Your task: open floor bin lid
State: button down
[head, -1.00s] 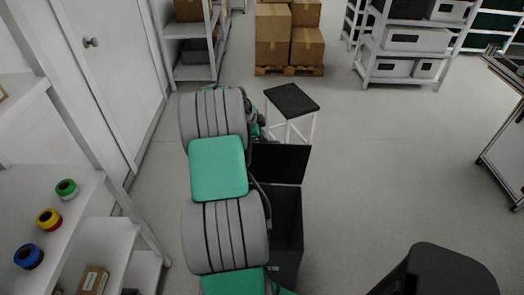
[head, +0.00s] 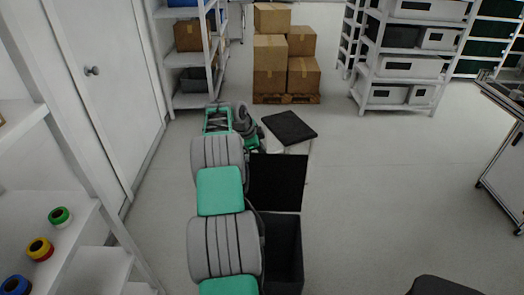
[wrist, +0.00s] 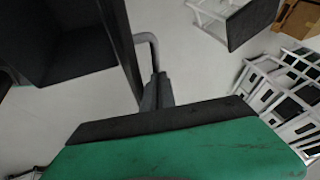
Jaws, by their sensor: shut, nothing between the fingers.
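The black floor bin (head: 284,262) stands on the floor beside my arm in the head view, its top open. Its lid (head: 277,182) stands raised at the bin's far edge, roughly upright. In the wrist view the bin's dark inside (wrist: 65,45) shows at the upper left, and the lid (wrist: 118,45) shows nearly edge-on. A grey curved bar (wrist: 150,42), seemingly a handle, sticks out beside the lid. My gripper (wrist: 157,92) is shut and empty, close to the lid's outer side and the bar; I cannot tell whether it touches. The head view does not show its fingertips clearly.
A stool with a dark top (head: 289,127) stands just beyond the lid. Shelves with colored rolls (head: 40,249) and a door (head: 95,90) line the left. Stacked cartons (head: 285,62) stand at the back. The floor to the right is mostly clear.

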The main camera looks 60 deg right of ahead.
jog(key=w+a+r+p, duration=0.1)
jog(key=w+r+p, duration=0.2)
jog(key=r, duration=0.6)
jog(key=p, duration=0.2)
jog(key=shift+w+a+r+p, duration=0.15)
jog(key=shift+p, duration=0.25)
